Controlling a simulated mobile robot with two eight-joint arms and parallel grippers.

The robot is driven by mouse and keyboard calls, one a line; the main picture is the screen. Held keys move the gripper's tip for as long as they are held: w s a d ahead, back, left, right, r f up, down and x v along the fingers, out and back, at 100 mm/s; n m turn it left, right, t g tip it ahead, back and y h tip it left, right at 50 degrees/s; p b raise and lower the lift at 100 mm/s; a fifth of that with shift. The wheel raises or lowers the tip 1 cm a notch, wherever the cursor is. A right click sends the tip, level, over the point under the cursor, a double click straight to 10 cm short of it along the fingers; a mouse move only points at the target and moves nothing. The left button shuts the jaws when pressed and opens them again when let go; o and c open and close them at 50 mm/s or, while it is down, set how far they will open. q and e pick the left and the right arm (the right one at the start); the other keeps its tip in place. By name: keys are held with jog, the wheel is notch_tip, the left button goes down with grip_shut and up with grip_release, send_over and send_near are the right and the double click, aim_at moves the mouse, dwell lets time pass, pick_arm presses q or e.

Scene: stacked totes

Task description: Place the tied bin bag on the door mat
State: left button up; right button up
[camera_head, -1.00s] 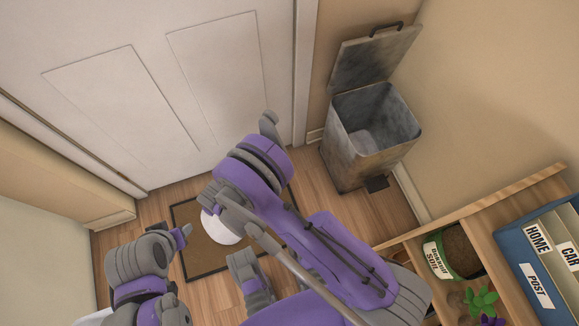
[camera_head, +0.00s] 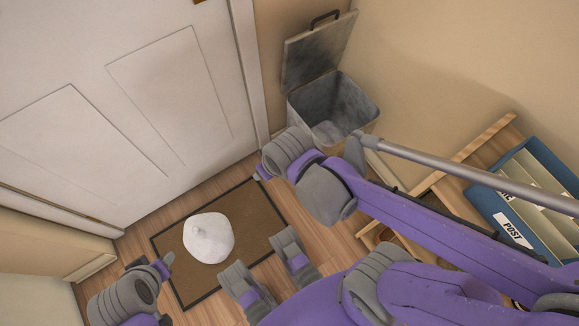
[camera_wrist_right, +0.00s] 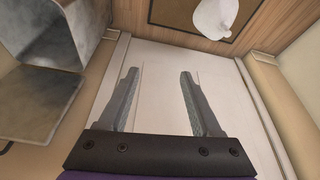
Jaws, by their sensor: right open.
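The tied bin bag (camera_head: 208,240), white with a small knot on top, sits upright on the brown, dark-edged door mat (camera_head: 258,215), left of its middle. Nothing holds it. The bag (camera_wrist_right: 213,18) and the mat (camera_wrist_right: 180,14) also show at the top of the right wrist view. My right gripper (camera_wrist_right: 158,72) is open and empty, apart from the bag, with the door behind its fingers. In the head view its fingers are mostly hidden. My left gripper (camera_head: 150,266) is low at the left, beside the mat, its jaws unclear.
An open metal bin (camera_head: 335,108) with its lid raised stands by the wall right of the door (camera_head: 110,100). A wooden shelf (camera_head: 445,185) with a blue letter tray (camera_head: 490,205) is at the right. Bare wood floor surrounds the mat.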

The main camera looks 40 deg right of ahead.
jog(key=s+d+m, duration=0.1)
jog(key=s+d, duration=0.2)
jog(key=s, duration=0.2)
jog(key=shift+s+r, duration=0.25)
jog(key=shift+r, duration=0.15)
